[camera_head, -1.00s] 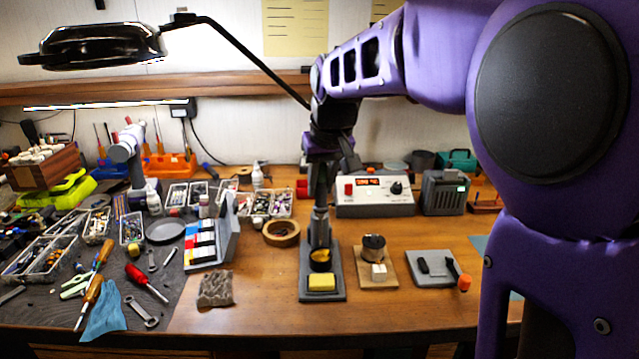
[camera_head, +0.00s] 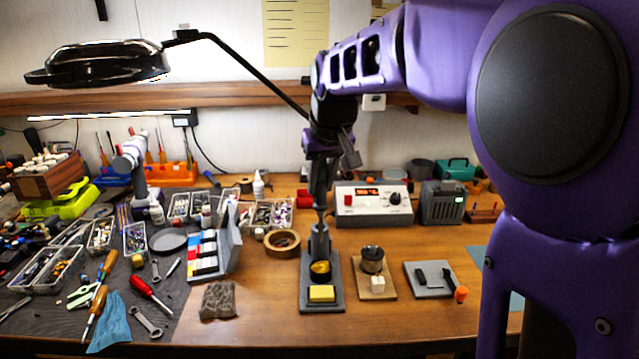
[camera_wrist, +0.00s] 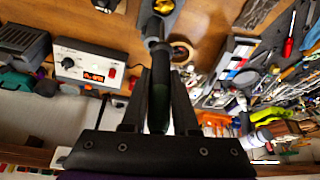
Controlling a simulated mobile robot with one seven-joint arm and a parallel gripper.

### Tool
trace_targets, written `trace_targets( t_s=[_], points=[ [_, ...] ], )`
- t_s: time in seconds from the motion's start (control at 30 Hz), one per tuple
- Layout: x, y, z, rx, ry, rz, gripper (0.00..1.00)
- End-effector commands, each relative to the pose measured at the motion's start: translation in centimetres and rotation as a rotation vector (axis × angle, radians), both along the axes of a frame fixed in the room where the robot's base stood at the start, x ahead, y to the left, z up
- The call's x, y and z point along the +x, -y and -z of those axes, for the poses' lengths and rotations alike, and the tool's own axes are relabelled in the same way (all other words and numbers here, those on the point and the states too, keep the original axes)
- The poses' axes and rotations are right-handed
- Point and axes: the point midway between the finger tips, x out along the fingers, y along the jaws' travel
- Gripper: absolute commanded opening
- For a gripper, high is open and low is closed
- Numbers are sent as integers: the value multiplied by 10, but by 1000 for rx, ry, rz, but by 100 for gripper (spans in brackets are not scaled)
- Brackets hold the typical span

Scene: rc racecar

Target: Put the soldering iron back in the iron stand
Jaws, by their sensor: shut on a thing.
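My gripper (camera_head: 319,188) is shut on the soldering iron and points down above the iron stand. In the wrist view the iron's dark handle (camera_wrist: 158,98) lies between my two fingers, with its front end toward the stand's grey holder (camera_wrist: 165,6). In the head view only a thin lower part of the iron (camera_head: 320,214) shows, lined up over the stand's grey holder (camera_head: 319,242). I cannot tell whether the tip is inside the holder. The iron stand (camera_head: 307,300) has a grey base with a yellow sponge and a round brass-coloured part.
A tape roll (camera_head: 282,241) and colour-striped rack (camera_head: 209,258) stand left of the stand. A wooden block with a spool (camera_head: 375,288) and grey pad (camera_head: 431,279) are to its right. The soldering station (camera_head: 372,205) is behind. Bare table lies in front.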

Motion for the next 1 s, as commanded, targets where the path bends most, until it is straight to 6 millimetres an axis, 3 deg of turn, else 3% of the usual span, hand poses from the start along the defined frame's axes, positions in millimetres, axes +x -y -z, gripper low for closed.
trace_targets(
  t_s=[0.2,0.4,1.0],
  points=[
    [33,0,-36,-4,1,1,0],
    [55,0,-51,0,-1,0,0],
    [57,0,-9,0,1,0,0]
  ],
)
